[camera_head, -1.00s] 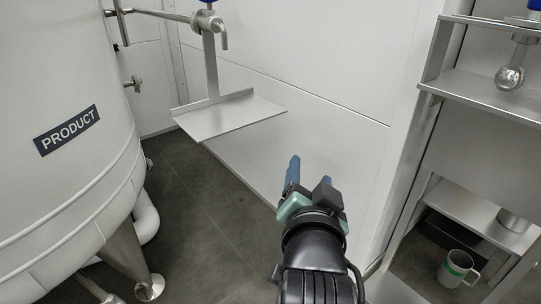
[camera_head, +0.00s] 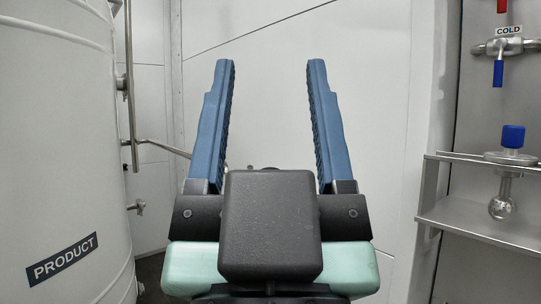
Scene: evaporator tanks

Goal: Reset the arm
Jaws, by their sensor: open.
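My gripper (camera_head: 272,75) stands upright in the middle of the head view, close to the camera. Its two blue fingers point up and are wide apart, with nothing between them. Behind the gap is only the white wall panel.
A large white tank with a PRODUCT label (camera_head: 62,256) stands at the left. A steel pipe (camera_head: 131,90) runs beside it. At the right are a metal shelf (camera_head: 480,229), a blue-capped fitting (camera_head: 513,136) and a valve labelled COLD (camera_head: 508,30).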

